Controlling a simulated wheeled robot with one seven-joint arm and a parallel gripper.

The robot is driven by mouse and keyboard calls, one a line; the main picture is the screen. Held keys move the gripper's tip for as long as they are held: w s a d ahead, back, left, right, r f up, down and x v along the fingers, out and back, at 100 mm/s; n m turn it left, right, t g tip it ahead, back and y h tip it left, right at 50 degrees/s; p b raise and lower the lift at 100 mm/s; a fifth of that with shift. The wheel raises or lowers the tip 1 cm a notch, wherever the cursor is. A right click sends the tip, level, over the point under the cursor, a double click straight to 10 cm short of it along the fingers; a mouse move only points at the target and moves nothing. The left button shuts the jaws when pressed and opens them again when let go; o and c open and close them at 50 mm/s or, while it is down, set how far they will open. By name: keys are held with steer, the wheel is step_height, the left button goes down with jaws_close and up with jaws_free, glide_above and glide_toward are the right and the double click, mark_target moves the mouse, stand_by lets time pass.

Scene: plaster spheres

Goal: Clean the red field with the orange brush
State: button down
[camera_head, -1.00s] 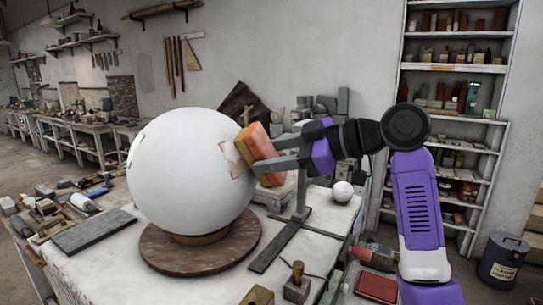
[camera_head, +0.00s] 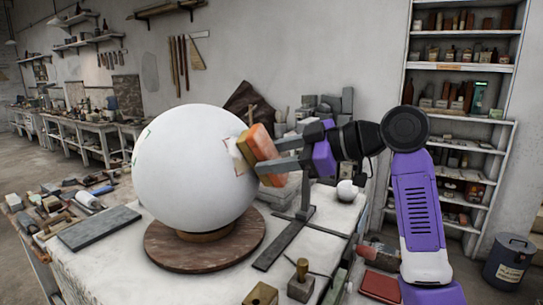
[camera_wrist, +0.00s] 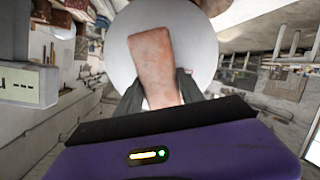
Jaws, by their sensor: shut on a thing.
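The large white plaster sphere (camera_head: 190,170) rests on a round brown base (camera_head: 180,250) on the table. In the wrist view the brush (camera_wrist: 152,60) stands between the dark fingers, in front of the sphere (camera_wrist: 190,60).
A small white ball (camera_head: 346,190) and stacked grey blocks lie behind my gripper. A grey slab (camera_head: 98,229) and many tools crowd the table's left. Small wooden blocks (camera_head: 261,294) stand at the front. Shelves (camera_head: 465,110) and a dark bin (camera_head: 507,261) are at the right.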

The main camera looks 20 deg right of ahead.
mark_target(268, 144)
steer(key=shift+d+f+b, duration=0.3)
steer(key=shift+f, duration=0.3)
steer(key=shift+r, duration=0.1)
steer(key=shift+s+a+r+p, duration=0.1)
steer(key=shift+a+r+p, duration=0.3)
steer(key=shift+r, duration=0.25)
steer(key=shift+w+a+r+p, duration=0.1)
steer(key=shift+a+r+p, duration=0.3)
steer(key=shift+r, duration=0.2)
steer(key=shift+s+a+r+p, duration=0.1)
steer(key=shift+a+r+p, duration=0.2)
steer(key=shift+r+p, duration=0.3)
steer(key=shift+f, duration=0.1)
steer(key=shift+d+f+b, duration=0.55)
steer(key=shift+f+b, duration=0.15)
steer(key=shift+f, duration=0.2)
steer(key=shift+d+f+b, duration=0.55)
steer(key=shift+f+b, duration=0.1)
steer(key=shift+f, duration=0.25)
steer(key=shift+w, duration=0.2)
